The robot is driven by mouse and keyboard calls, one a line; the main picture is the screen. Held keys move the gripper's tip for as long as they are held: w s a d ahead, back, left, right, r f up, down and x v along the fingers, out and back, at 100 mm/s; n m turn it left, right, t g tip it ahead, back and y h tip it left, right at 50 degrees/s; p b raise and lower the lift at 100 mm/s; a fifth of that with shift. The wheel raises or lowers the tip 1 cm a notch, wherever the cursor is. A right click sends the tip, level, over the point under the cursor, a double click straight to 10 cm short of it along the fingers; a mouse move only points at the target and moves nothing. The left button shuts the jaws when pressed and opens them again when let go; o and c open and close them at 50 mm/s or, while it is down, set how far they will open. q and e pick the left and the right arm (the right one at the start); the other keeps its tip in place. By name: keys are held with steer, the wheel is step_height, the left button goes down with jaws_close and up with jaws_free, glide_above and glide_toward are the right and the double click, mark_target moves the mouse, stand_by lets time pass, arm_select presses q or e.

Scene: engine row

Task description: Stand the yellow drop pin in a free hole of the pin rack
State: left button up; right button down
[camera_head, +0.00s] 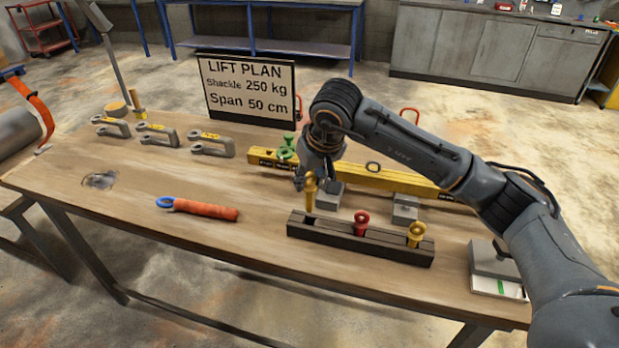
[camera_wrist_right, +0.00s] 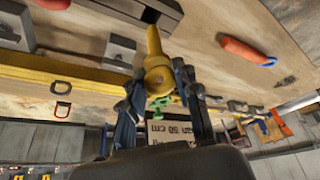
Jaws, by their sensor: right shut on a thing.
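My right gripper (camera_head: 309,180) is shut on the yellow drop pin (camera_head: 310,195), gripping it near its head. The pin hangs upright, tip down, at the left end of the dark pin rack (camera_head: 333,238). I cannot tell whether its tip is just above the rack or inside a hole. A red pin (camera_head: 361,219) stands mid-rack and another yellow pin (camera_head: 416,233) at the right end. In the right wrist view the held pin (camera_wrist_right: 155,62) shows between the fingers (camera_wrist_right: 158,85), pointing at the rack (camera_wrist_right: 150,12). My left gripper is out of view.
A yellow beam (camera_head: 350,173) and grey blocks (camera_head: 405,209) lie behind the rack. An orange-red sling (camera_head: 200,209) lies left of it. Shackles (camera_head: 212,145) and the LIFT PLAN sign (camera_head: 247,90) are farther back. The table's front left is clear.

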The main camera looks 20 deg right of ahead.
mark_target(311, 200)
stand_by(0.5)
steer(key=shift+f+b, duration=3.6)
steer(key=shift+f, duration=0.25)
steer(key=c, duration=0.9)
jaws_free()
steer(key=v, duration=1.2)
